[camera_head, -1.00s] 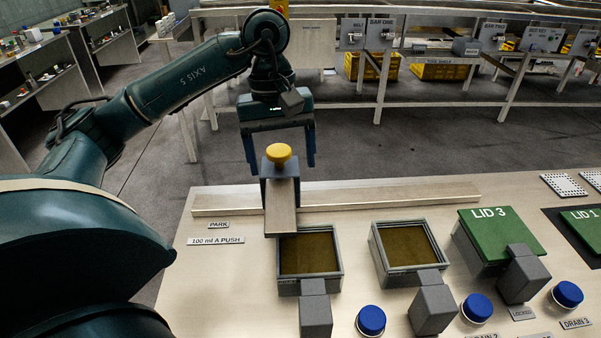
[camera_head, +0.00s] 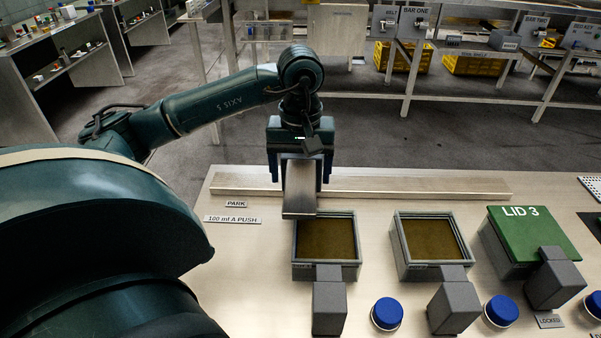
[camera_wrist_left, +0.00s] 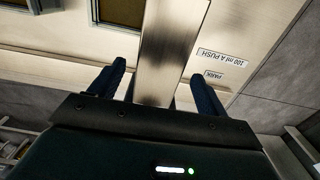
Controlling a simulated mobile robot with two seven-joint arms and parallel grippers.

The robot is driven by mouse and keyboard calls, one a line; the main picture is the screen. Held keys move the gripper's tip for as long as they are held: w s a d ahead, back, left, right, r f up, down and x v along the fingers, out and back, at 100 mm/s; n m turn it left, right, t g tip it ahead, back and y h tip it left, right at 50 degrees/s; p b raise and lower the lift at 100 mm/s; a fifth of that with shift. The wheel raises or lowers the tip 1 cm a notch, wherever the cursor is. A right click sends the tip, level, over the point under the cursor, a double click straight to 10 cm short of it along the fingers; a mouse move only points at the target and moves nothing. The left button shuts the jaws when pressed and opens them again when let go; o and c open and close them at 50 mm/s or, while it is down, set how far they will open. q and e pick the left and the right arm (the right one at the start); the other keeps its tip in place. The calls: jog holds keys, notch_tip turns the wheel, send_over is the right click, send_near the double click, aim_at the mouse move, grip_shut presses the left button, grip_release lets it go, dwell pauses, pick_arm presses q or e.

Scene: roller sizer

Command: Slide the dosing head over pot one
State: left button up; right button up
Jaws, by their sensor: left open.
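The dosing head (camera_head: 299,190) shows as a flat metal spout on the rail (camera_head: 420,187) along the back of the bench, beside the PARK label. In the picture its front end meets the back left corner of pot one (camera_head: 297,245), an open square grey pot with brown contents. My left gripper (camera_head: 300,176) is down at the head, its open fingers one on each side. The yellow knob is hidden. In the left wrist view the spout (camera_wrist_left: 172,45) runs between the two fingers (camera_wrist_left: 158,88), with gaps beside it. My right gripper is not in view.
A second open pot (camera_head: 398,255) and a pot under the green LID 3 (camera_head: 520,235) stand to the right. Grey blocks (camera_head: 329,303) and blue buttons (camera_head: 387,313) line their front. The rail is clear to the right of the head.

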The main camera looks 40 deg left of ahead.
pick_arm(q)
jog(key=shift+f, duration=0.5)
jog(key=c, duration=1.4)
jog(key=shift+w, duration=0.1)
